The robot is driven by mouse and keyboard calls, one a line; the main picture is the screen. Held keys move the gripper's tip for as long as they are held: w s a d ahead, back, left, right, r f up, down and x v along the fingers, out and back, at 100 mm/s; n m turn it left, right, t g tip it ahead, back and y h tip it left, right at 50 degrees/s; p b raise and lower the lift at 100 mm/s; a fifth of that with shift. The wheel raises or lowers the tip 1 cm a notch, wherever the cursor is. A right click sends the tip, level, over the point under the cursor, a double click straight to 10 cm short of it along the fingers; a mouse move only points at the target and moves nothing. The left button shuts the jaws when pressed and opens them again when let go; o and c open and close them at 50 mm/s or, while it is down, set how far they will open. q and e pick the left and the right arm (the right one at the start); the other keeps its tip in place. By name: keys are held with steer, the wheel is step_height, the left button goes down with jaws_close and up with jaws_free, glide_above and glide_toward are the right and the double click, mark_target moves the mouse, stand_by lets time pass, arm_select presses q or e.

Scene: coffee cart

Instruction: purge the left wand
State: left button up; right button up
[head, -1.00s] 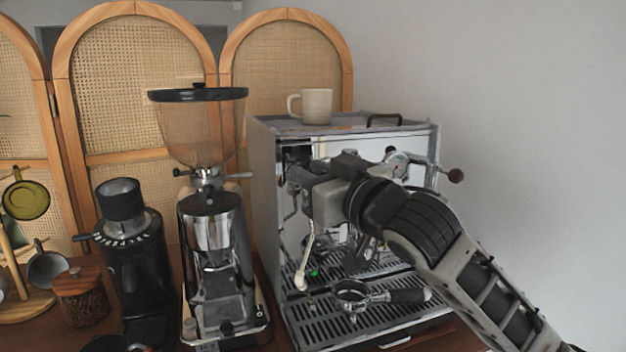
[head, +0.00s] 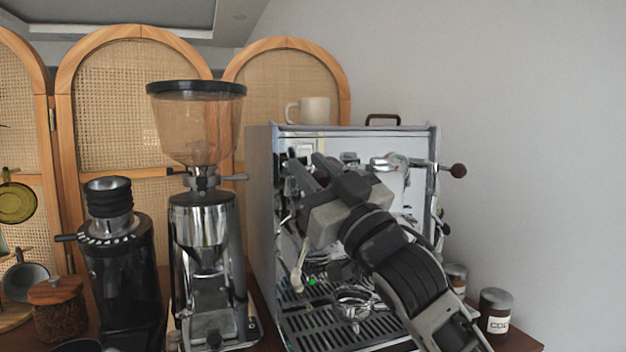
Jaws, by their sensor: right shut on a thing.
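The chrome espresso machine (head: 262,215) stands in the middle of the head view. Its left wand (head: 299,268) hangs at the front left over the drip tray (head: 310,325), with a cream-coloured part on it. My right gripper (head: 307,170) is at the upper left of the machine front, its fingers pointing up and left. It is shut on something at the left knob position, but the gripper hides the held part. The matching right lever with a dark brown ball (head: 459,170) sticks out at the right. My left gripper is not in view.
A portafilter (head: 353,300) shows above the drip tray. A cream mug (head: 314,110) stands on the machine. Two grinders (head: 205,225) (head: 118,260) stand to the left. Labelled jars (head: 495,312) stand at the right; a wooden-lidded jar (head: 57,308) is at far left.

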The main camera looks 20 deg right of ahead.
stand_by(0.3)
steer(key=o, duration=1)
